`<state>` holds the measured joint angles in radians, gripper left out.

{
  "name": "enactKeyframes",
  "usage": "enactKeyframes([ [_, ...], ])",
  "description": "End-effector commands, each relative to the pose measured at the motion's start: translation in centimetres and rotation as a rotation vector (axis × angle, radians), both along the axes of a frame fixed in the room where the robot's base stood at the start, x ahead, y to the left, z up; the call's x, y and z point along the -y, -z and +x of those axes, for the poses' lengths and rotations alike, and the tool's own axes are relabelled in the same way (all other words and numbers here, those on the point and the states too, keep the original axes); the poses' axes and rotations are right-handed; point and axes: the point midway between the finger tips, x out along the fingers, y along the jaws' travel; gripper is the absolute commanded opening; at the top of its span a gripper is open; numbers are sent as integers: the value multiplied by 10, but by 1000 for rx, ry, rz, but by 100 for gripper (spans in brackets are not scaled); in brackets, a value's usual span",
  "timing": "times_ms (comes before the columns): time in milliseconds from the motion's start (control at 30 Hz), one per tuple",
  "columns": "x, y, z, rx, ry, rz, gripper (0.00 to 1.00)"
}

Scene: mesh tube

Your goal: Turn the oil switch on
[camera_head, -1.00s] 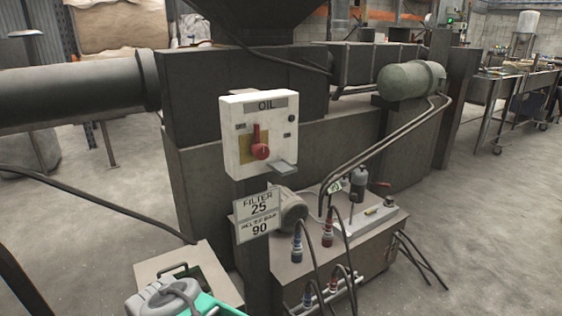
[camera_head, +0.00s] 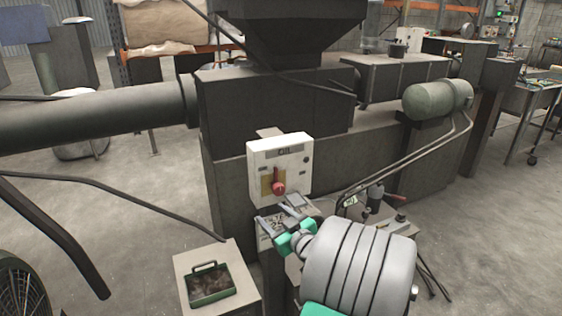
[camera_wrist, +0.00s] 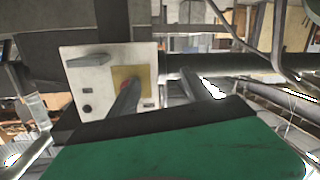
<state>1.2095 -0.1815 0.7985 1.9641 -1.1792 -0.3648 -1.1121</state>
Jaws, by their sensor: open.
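The white oil switch box (camera_head: 295,167) faces me at mid-picture in the head view, with a dark OIL label on top. Its red rotary switch (camera_head: 278,188) sits on a yellow plate (camera_head: 266,186), with the handle upright. My gripper (camera_head: 277,211) is open, just below and in front of the switch, apart from it as far as I can tell. In the wrist view the box (camera_wrist: 85,62) appears upside down. One finger of my gripper (camera_wrist: 160,75) covers much of the red switch (camera_wrist: 124,85); the other finger is to the right of the box.
A dark machine (camera_head: 270,100) stands behind the box, with a thick pipe (camera_head: 90,118) on the left. Below left is a pedestal with a green-rimmed tray (camera_head: 210,287). Hoses and a green-grey cylinder (camera_head: 437,98) are at right. Floor at left is partly clear.

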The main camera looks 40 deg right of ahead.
Motion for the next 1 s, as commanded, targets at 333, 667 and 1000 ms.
enactKeyframes([
  [333,53,-32,1,108,125,-45,57],
  [667,66,-30,45,105,128,-42,57],
  [1000,67,-30,46,105,129,-44,48],
])
